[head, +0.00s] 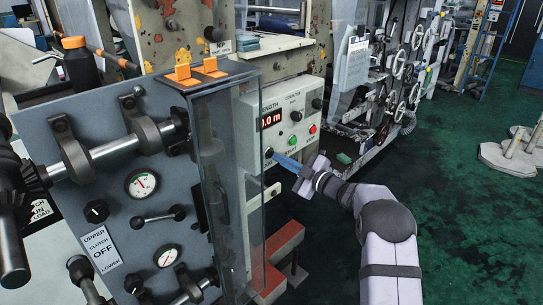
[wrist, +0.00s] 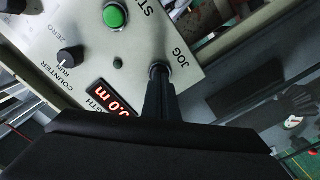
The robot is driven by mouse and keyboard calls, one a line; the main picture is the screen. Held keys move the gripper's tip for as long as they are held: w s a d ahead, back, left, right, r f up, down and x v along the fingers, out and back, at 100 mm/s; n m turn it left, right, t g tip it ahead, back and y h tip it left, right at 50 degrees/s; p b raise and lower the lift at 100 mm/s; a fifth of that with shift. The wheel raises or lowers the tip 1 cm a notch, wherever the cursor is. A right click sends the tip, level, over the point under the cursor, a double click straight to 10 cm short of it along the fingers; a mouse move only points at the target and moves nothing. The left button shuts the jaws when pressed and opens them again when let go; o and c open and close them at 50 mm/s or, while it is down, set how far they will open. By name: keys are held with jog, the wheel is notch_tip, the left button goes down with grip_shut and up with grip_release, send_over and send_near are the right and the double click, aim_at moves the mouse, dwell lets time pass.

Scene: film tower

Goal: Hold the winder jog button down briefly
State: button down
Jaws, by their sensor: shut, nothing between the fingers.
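The winder control panel (head: 250,140) is a pale box with a lit red display (head: 270,119), a green button and a red button. In the wrist view the word JOG is printed on the panel (wrist: 190,75). My gripper (head: 275,154) reaches the lower left of the panel from the right. In the wrist view my gripper (wrist: 158,72) is shut and empty, with its tips at the round jog button (wrist: 158,67) beside that word. The tips cover most of the button. I cannot tell whether they touch it or how far it is pressed.
The green button (head: 293,142) and red button (head: 312,128) sit to the right of the jog button. A black knob (head: 294,115) is above them. A clear upright guard (head: 225,180) stands just left of the panel. The green floor (head: 470,200) is open at right.

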jog(key=shift+x, duration=0.8)
dwell(1.7)
jog(key=shift+s, duration=0.1)
jog(key=v, duration=0.8)
dwell(0.6)
